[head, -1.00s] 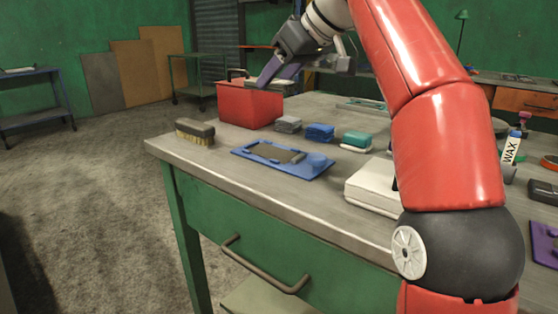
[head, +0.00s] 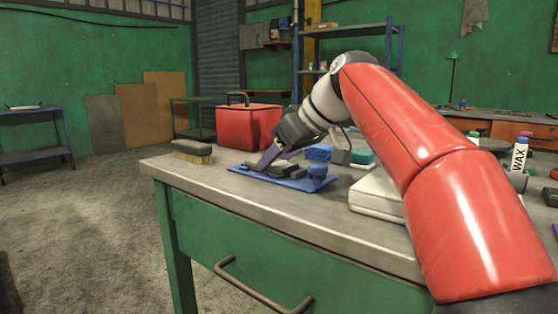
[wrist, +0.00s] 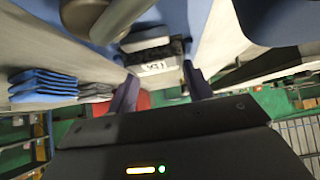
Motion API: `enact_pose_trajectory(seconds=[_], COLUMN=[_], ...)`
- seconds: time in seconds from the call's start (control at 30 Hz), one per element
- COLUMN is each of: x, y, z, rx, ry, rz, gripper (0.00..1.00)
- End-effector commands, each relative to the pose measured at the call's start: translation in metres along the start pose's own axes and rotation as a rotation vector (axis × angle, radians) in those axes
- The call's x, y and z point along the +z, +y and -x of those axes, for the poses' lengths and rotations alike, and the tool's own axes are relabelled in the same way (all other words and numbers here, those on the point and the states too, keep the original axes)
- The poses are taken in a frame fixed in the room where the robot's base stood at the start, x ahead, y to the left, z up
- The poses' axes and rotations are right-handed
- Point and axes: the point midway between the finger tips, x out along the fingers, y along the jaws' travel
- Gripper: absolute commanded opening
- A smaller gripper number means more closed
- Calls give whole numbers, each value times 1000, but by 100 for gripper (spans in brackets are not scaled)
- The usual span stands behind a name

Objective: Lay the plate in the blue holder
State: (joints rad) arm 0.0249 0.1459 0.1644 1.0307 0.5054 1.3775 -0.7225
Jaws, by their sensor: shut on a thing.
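The blue holder (head: 308,184) lies flat on the workbench, with a raised round blue part at its right end. My gripper (head: 268,160) is tilted down over the holder's left part, its purple fingers low against it. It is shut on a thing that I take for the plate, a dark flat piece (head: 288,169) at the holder. Whether the plate lies in the recess or just above it I cannot tell. In the wrist view the fingertips (wrist: 160,82) flank a dark and pale lettered piece (wrist: 150,50), with the blue holder (wrist: 68,18) behind.
A red toolbox (head: 247,127) stands behind the holder and a brush (head: 192,151) lies to its left. Folded blue cloths (head: 319,152) and a green-topped sponge (head: 361,158) are behind. A white case (head: 376,196) is to the right. The bench's front edge is close to the holder.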

Motion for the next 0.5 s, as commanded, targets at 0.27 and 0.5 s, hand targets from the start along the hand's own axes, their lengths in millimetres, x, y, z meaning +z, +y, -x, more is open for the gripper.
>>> enact_pose_trajectory(seconds=[0.27,0.5], x=[2,2], y=[0,0], z=[-2,-2], rx=[0,-1], ry=[0,0], rz=[0,0], gripper=[52,72])
